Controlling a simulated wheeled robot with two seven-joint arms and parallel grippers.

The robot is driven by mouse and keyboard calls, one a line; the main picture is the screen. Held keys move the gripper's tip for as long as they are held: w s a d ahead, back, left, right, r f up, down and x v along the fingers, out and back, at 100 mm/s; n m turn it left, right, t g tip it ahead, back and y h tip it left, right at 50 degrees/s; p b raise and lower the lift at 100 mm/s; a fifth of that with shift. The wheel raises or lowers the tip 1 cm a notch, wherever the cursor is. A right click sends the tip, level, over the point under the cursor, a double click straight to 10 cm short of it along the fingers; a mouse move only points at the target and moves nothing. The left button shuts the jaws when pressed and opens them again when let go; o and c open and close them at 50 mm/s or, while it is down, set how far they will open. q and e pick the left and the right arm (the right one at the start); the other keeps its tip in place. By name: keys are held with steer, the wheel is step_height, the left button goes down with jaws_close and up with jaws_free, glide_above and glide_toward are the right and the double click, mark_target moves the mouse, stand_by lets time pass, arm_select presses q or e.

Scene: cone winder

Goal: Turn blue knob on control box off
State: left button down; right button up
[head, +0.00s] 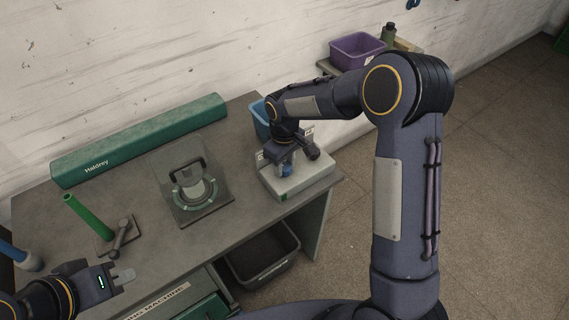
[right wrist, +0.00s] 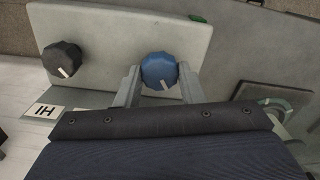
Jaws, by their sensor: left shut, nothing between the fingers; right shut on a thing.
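The light grey control box (head: 301,178) stands at the right end of the table. Its blue knob (right wrist: 159,71) is in the middle of the right wrist view, with a white pointer mark towards the bottom of the picture. The knob also shows in the head view (head: 286,170), partly hidden by my gripper. My right gripper (right wrist: 158,80) is shut on the blue knob, one finger on each side. A black knob (right wrist: 62,59) with a white mark sits on the same box to the left. My left gripper (head: 124,275) is shut and empty at the table's front left.
The winder plate (head: 216,207) with its round handled part is left of the box. A blue bin (head: 262,122) stands behind the box; a dark crate (head: 262,258) is below.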

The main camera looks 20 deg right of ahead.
mark_target(284, 166)
steer(key=shift+n, duration=0.3)
steer(key=o, duration=1)
step_height(284, 166, up, 7)
steer(key=shift+b, duration=0.35)
steer(key=shift+r, duration=0.45)
